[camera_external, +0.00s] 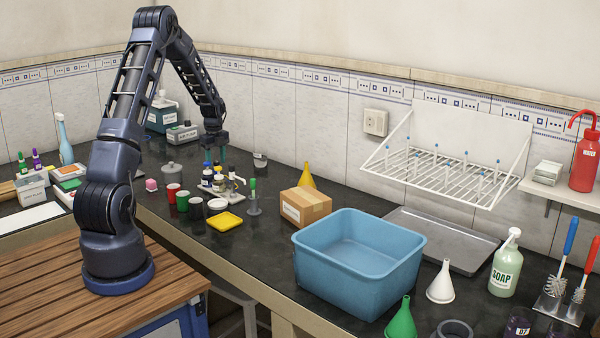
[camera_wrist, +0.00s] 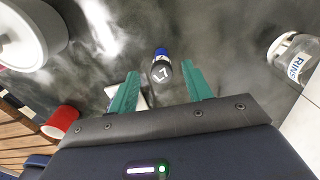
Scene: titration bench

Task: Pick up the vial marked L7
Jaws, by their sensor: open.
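The vial marked L7 (camera_wrist: 161,73) shows in the wrist view, dark-bodied with a blue cap and a white label. It lies in line with the gap between the two green fingers of my gripper (camera_wrist: 160,76), near their tips. My gripper is open with nothing held. In the external view my gripper (camera_external: 214,152) points down above a small group of capped bottles (camera_external: 207,180) on the dark bench. The labels there are too small to read, so I cannot tell which one is L7.
In the wrist view, a grey lidded pot (camera_wrist: 30,38) stands at upper left, a red cup (camera_wrist: 62,121) at lower left and a glass labelled RINS (camera_wrist: 293,58) at right.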

